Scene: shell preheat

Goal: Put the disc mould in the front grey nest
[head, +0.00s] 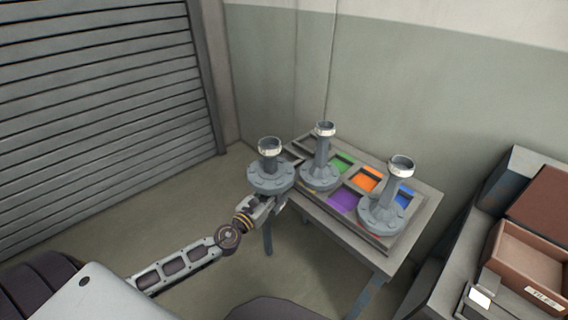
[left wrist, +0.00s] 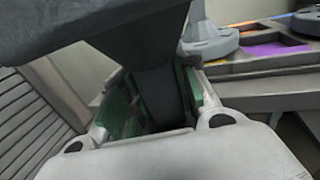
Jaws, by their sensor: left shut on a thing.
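My left gripper (head: 272,203) is shut on a grey mould (head: 270,178) with a broad round flange and a pale cup on top. It holds it roughly upright at the table's left end. In the left wrist view the green-padded fingers (left wrist: 160,105) close around its dark stem (left wrist: 162,85); its flange (left wrist: 90,25) fills the upper left. A coloured nest tray (head: 372,238) lies on the table. Purple (head: 342,202), green (head: 341,162), orange (head: 366,179) and blue (head: 404,197) nests show. The front grey nest is not clearly visible, perhaps hidden by moulds. My right gripper is out of view.
Two similar grey moulds stand on the tray, one at left centre (head: 320,172) close beside the held mould, one at right (head: 384,210). A brown open box (head: 530,262) sits on a bench at far right. The wall is behind the table.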

